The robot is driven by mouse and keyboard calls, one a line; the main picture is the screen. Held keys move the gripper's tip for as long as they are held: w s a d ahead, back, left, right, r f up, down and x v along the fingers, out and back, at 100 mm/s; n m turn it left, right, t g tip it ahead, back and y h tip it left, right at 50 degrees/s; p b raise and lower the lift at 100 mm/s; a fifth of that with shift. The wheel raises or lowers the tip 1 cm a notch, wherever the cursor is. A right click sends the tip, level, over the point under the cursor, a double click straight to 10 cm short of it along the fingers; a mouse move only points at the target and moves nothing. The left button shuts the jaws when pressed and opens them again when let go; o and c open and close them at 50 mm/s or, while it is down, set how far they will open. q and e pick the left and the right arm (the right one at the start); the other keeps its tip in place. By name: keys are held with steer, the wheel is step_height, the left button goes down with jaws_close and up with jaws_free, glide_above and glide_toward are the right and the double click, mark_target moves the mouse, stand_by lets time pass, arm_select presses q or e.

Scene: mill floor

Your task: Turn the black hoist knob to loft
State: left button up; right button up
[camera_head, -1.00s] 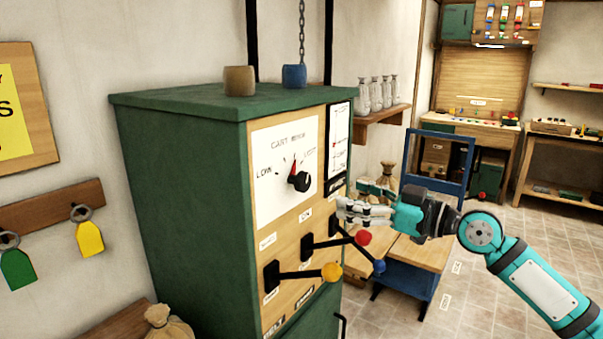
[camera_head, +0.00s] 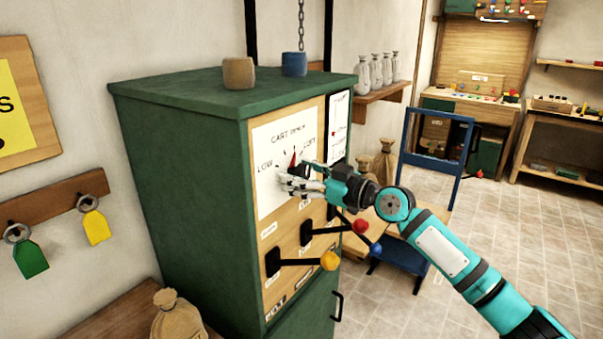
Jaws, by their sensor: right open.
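The white dial plate (camera_head: 272,205) is on the front of a green cabinet (camera_head: 185,190), with "LOW" at its left and what looks like "LOFT" at its upper right. A red pointer (camera_head: 293,158) shows near the middle top of the scale. My right gripper (camera_head: 290,182) is open in front of the dial, with its fingers over the place of the black hoist knob. The knob is mostly hidden behind the fingers, and I cannot tell whether they touch it. My left gripper is not in view.
Below the dial, levers with yellow (camera_head: 330,261), red (camera_head: 360,226) and blue (camera_head: 376,249) balls stick out. A blue-framed cart (camera_head: 430,190) stands behind my right arm. The floor at the right is clear.

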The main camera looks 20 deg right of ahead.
steer(key=c, duration=1.2)
steer(key=shift+c, duration=0.2)
steer(key=shift+a+m, duration=0.1)
steer(key=shift+m, duration=0.3)
steer(key=m, duration=0.2)
steer(key=shift+m, duration=0.3)
steer(key=shift+f+m+p, duration=0.15)
steer(key=shift+m+p, duration=0.8)
steer(key=shift+m, duration=1.25)
